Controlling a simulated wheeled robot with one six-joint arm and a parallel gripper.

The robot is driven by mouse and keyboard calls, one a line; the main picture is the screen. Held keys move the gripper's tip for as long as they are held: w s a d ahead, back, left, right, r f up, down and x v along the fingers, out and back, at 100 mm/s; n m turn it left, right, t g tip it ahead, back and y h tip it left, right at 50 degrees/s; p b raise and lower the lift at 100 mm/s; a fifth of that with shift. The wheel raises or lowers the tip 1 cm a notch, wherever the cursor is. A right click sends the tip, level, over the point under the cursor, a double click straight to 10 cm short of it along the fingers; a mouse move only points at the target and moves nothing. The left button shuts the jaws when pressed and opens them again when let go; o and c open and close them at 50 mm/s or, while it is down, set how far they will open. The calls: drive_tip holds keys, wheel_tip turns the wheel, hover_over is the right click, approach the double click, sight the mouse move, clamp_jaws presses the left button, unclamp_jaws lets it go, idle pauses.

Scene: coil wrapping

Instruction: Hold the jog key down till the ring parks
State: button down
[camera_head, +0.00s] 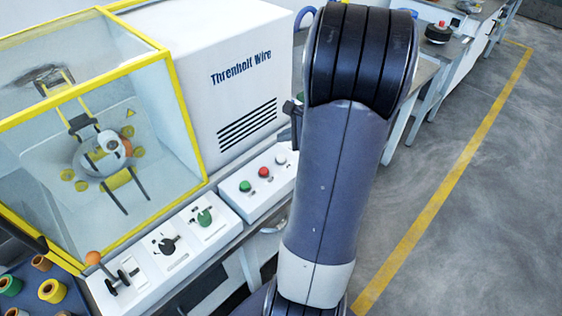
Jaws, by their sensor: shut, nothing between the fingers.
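The winding ring (90,160) is a grey round part inside the yellow-framed clear enclosure (181,90) at the left, with yellow spools around it. Whether it is turning cannot be told. A white button box (262,195) in front of the machine carries a green button (245,186), a red button (263,172) and a pale button (281,160). I see no label that tells which is the jog key. My arm's large grey link stands just right of the box. My gripper's fingers are not visible; a small dark part shows at the link's left edge.
A white cabinet (205,35) marked "Threnholt Wire" stands behind the box. Several spools lie at bottom left. Open floor with a yellow line (440,195) is at right.

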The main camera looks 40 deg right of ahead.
sight(285, 159)
wheel_tip(285, 159, down, 5)
drive_tip(key=b, duration=0.3)
idle(1.9)
drive_tip(key=shift+f+b, duration=0.3)
drive_tip(key=shift+b, duration=0.2)
drive_tip(key=shift+f+b, duration=0.5)
drive_tip(key=shift+f, duration=0.05)
idle(0.4)
drive_tip(key=shift+r, duration=0.1)
idle(0.5)
drive_tip(key=shift+r+p, duration=0.75)
drive_tip(key=shift+r, duration=0.15)
drive_tip(key=shift+r+p, duration=2)
drive_tip(key=shift+r, duration=0.5)
